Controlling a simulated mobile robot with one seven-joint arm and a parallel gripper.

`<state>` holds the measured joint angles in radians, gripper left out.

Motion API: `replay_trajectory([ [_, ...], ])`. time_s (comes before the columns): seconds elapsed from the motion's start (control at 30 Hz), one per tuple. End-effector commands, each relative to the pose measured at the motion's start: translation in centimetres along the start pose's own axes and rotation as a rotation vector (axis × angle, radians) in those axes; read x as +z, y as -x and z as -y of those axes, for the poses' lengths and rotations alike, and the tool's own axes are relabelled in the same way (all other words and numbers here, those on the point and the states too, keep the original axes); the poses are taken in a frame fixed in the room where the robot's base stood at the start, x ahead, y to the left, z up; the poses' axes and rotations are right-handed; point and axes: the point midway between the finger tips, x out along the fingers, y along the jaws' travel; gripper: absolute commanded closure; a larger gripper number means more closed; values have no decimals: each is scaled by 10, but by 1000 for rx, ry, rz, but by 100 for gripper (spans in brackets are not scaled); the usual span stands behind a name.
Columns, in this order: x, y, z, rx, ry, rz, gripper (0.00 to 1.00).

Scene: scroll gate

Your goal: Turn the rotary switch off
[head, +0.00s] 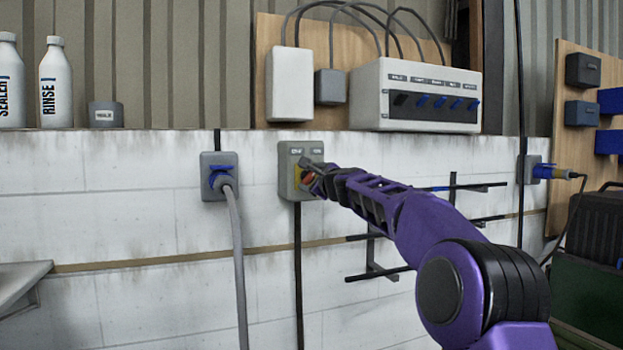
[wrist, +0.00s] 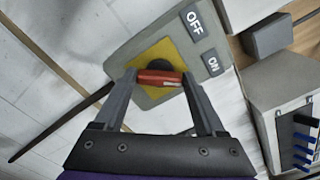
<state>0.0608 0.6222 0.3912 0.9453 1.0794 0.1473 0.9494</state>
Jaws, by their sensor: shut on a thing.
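The rotary switch is a grey box (head: 287,180) on the white wall, with a yellow plate around its dial and labels along its top. In the wrist view the box (wrist: 140,58) shows the OFF label (wrist: 195,22) and the ON label (wrist: 212,63). Its red handle (wrist: 158,76) lies between my fingers, over the dark round hub. My gripper (wrist: 160,79) is shut on the red handle. In the head view my gripper (head: 312,176) covers much of the dial. I cannot tell for certain which label the handle points to.
A blue plug (head: 220,180) with a grey cable is in a socket left of the switch. A white control box (head: 415,95) stands above right. Black wall brackets (head: 375,255) lie below my arm. Two white bottles (head: 55,85) stand on the ledge at left.

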Motion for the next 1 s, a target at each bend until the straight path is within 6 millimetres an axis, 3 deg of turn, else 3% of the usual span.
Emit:
replay_trajectory([
  [0.37, 0, 0, -2, 0, 217, 2, 83],
  [1.0, -2, 0, -5, 0, 823, 2, 83],
])
